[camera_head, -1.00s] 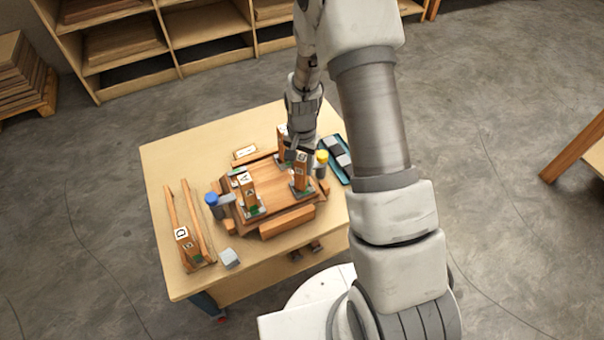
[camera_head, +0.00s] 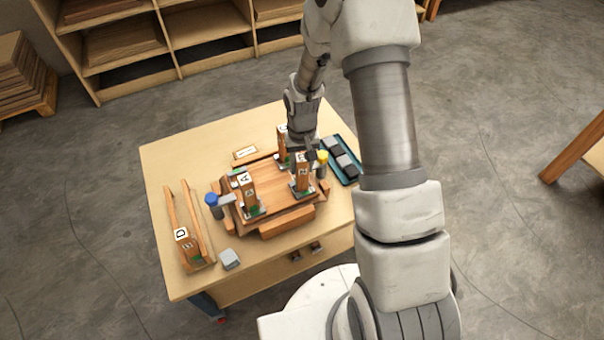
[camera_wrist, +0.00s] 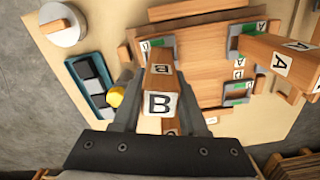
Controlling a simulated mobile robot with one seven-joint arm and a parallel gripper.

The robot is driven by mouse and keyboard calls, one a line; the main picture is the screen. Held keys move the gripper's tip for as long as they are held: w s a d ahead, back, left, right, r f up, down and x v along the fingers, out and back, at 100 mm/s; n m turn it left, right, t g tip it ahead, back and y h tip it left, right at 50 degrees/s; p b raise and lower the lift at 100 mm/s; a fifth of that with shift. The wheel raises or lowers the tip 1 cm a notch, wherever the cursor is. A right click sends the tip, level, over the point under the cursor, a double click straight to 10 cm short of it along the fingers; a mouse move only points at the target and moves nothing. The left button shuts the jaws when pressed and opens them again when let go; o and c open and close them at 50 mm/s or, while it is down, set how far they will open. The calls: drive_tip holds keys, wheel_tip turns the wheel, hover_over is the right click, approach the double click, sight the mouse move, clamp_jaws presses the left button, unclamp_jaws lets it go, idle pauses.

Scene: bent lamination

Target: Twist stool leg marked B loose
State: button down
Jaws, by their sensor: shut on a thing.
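Stool leg B (camera_head: 302,182) stands upright at the right front of the upturned wooden stool seat (camera_head: 270,188). In the wrist view, leg B (camera_wrist: 160,97) shows its white B label between my gripper's two fingers. My gripper (camera_head: 307,154) is shut on leg B near its top, coming down from above and behind. Leg A (camera_head: 248,190) stands at the left front of the seat, and also shows at the right of the wrist view (camera_wrist: 283,62). Another upright leg (camera_head: 282,140) stands behind, its label partly hidden by my gripper.
Leg D (camera_head: 187,245) is at the table's left, beside long wooden strips. A blue tray (camera_head: 341,160) with dark and grey blocks lies right. A grey block (camera_head: 229,259) sits at the front.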

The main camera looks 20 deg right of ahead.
idle(0.3)
drive_tip(key=n, duration=0.3)
unclamp_jaws()
idle(0.6)
drive_tip(key=shift+r+p, duration=2.65)
drive_tip(key=shift+r, duration=0.9)
